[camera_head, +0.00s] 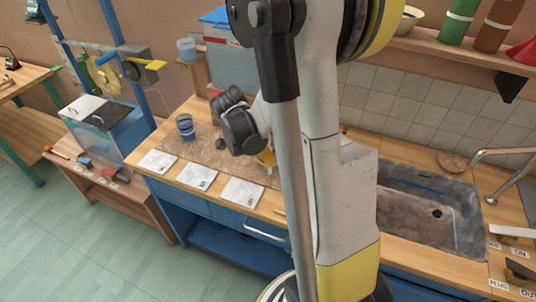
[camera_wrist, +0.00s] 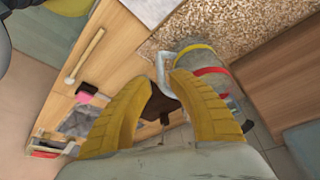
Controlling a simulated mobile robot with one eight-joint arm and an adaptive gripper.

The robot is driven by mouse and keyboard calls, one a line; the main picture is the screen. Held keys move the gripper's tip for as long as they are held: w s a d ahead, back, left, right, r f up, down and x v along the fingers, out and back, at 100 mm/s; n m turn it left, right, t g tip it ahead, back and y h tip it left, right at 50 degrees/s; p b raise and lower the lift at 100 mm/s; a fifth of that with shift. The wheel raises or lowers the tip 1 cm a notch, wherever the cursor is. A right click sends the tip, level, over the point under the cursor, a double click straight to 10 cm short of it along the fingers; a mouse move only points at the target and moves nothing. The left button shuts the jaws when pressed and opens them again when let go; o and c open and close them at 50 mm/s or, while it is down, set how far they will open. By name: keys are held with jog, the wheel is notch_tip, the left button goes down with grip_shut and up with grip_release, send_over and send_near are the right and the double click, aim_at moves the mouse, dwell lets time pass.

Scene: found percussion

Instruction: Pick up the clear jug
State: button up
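The clear jug (camera_wrist: 212,78) has a red band and a yellow band. In the wrist view it is at the upper middle, just past my right-hand finger, with its pale handle on its left side. My gripper (camera_wrist: 165,78) has yellow ribbed fingers, with a narrow gap between the tips. The handle shows at this gap; whether the fingers press on it is unclear. In the head view my gripper (camera_head: 266,158) is low over the worktop, mostly behind my arm. I cannot make out this jug there; my arm probably hides it.
A blue-banded container (camera_head: 185,127) stands on the speckled mat (camera_head: 208,148). Several white cards (camera_head: 198,176) line the counter's front. A wooden stick (camera_wrist: 86,55) lies on wood in the wrist view. The sink (camera_head: 430,210) is at the right, a shelf (camera_head: 440,48) above.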

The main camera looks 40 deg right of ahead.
aim_at(270, 172)
jog(key=b+x, duration=0.1)
jog(key=x, duration=0.3)
jog(key=shift+d+f, duration=0.1)
jog(key=shift+f, duration=0.15)
grip_shut()
jog(key=shift+r, duration=0.15)
